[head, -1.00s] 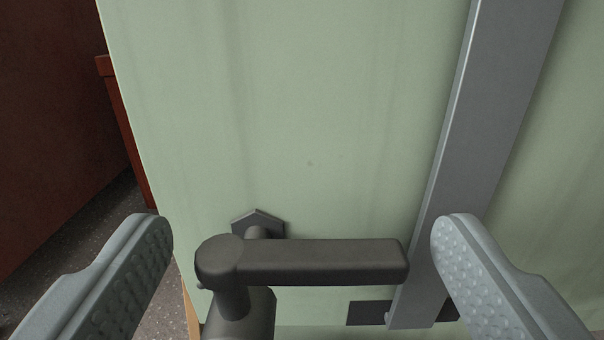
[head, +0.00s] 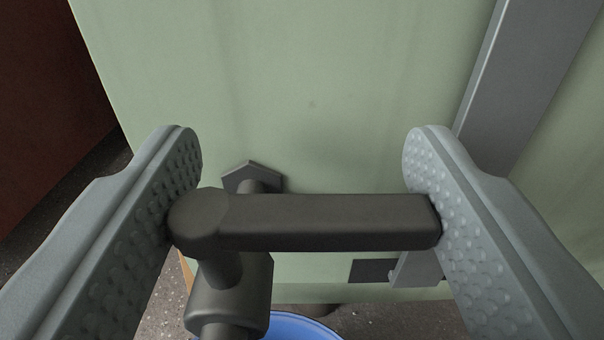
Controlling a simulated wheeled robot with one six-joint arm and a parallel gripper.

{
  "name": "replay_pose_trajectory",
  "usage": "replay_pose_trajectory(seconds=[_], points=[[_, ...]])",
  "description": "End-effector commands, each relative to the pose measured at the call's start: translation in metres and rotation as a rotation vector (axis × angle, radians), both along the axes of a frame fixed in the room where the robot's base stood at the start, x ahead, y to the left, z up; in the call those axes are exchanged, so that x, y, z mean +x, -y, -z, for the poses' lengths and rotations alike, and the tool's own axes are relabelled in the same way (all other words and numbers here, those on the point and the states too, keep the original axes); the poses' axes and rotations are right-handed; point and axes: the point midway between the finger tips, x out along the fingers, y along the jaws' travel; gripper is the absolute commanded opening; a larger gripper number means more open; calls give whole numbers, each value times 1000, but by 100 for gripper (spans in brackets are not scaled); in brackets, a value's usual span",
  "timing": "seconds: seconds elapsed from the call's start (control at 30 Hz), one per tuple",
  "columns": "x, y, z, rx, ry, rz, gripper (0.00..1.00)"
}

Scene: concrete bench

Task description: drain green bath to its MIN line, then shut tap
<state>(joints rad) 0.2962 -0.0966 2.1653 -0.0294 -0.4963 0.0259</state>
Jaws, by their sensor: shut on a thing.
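The green bath (head: 290,90) fills most of the view as a pale green wall. The tap (head: 229,285) is dark grey and comes out of the wall at a hexagonal fitting (head: 252,177). Its lever handle (head: 325,221) lies level across the picture, pointing right. My gripper (head: 305,205) is shut on the lever, one finger at the hub end and the other at the lever's tip. The MIN line and the liquid level are not in view.
A blue round vessel (head: 302,328) shows its rim below the tap. A grey upright bar (head: 525,85) runs down the bath wall at right. A red-brown surface (head: 45,110) stands at left. Speckled floor (head: 155,290) shows below.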

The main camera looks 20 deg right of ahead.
Motion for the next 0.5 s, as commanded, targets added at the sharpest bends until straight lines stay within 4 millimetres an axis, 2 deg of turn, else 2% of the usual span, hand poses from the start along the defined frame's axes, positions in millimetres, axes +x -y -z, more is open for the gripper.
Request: replay_pose_trajectory(seconds=[0.5], points=[[-3, -2, -1, 1, 2, 119, 38]])
